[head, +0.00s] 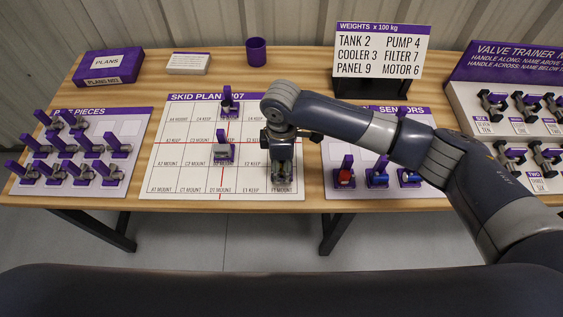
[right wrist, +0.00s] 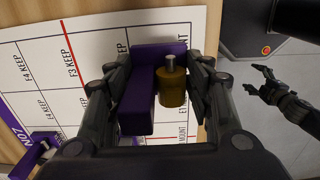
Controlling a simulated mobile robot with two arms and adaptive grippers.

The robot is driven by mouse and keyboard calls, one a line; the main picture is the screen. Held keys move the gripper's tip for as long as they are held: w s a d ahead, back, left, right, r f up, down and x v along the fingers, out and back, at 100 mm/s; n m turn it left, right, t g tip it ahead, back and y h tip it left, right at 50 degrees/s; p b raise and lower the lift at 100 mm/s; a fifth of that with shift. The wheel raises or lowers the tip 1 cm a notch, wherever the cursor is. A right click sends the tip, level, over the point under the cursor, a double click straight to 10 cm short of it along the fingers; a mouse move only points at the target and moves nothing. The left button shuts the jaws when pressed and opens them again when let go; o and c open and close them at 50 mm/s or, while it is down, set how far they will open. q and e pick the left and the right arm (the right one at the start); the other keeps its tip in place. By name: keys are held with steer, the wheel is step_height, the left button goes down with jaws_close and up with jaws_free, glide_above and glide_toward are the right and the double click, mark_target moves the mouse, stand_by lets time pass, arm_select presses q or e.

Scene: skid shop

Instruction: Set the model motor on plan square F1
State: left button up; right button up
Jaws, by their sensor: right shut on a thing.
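My right gripper (head: 284,168) is over the right column of the skid plan (head: 175,170), just above the printed F1 MOUNT label. In the right wrist view my right gripper (right wrist: 160,88) is shut on a piece with a purple handle and a brownish-yellow cylinder with a grey shaft, seemingly the model motor (right wrist: 172,88). In the head view the gripper mostly hides it. I cannot tell whether its base touches the board. My left gripper (right wrist: 262,82) shows at the right of the right wrist view, its fingers apart and empty, away from the plan.
Two pieces stand on the plan, one at the back (head: 228,103) and one near the middle (head: 222,151). A board of several purple-handled pieces (head: 133,130) is left. A sensor board (head: 330,150) with several pieces is right. The weights sign (head: 382,50) stands behind.

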mark_target(281, 173)
steer(key=shift+f+b, duration=0.35)
steer(key=shift+f, duration=1.05)
steer(key=shift+p, duration=0.45)
steer(key=shift+f+b, duration=0.35)
steer(key=shift+f, duration=0.35)
steer(key=o, duration=1.2)
